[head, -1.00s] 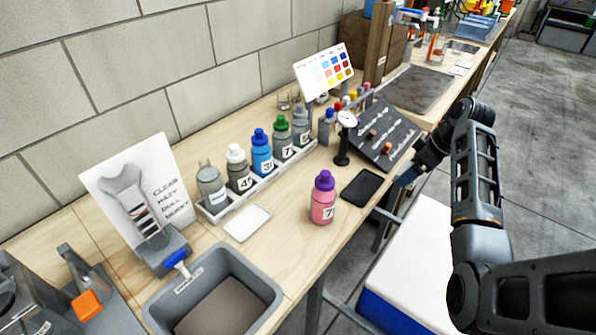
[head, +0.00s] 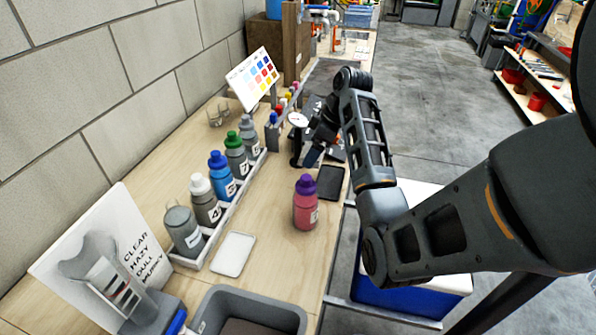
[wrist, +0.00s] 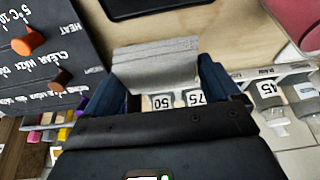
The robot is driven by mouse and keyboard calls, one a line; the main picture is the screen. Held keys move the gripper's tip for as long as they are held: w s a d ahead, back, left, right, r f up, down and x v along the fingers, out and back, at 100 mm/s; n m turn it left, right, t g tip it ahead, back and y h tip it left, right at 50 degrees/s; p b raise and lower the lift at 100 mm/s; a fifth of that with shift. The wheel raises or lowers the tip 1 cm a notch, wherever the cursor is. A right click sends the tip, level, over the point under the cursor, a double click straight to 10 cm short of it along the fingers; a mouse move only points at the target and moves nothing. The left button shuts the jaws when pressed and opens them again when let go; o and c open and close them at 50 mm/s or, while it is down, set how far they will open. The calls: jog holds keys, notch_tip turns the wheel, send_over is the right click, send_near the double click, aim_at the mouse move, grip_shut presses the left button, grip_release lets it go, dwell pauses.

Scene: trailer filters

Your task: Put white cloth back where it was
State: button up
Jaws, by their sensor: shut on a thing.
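My gripper (head: 314,150) is over the dark sloped board at the right side of the workbench, beside the round dial gauge. In the wrist view, my gripper (wrist: 155,78) has its two dark blue fingers closed on a folded pale grey-white cloth (wrist: 155,62). The cloth spans the gap between the fingers, above the bench. In the head view my gripper and arm hide the cloth.
A pink bottle with a purple cap (head: 305,205) stands near a black tray (head: 331,182). A white tray (head: 233,254) lies by the rack of numbered bottles (head: 222,178). The dark board (wrist: 40,55) has orange-brown knobs. A colour chart (head: 252,78) stands behind.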

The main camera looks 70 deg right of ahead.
aim_at(303, 156)
jog(key=w+a+f, duration=0.2)
jog(key=w+a, duration=0.1)
jog(key=shift+f, duration=0.3)
jog(key=shift+f+p, duration=0.5)
jog(key=shift+f, duration=1.55)
jog(key=shift+f, duration=0.15)
jog(key=o, duration=0.7)
jog(key=shift+c, duration=0.2)
jog(key=v, duration=1.2)
jog(key=shift+r, duration=0.25)
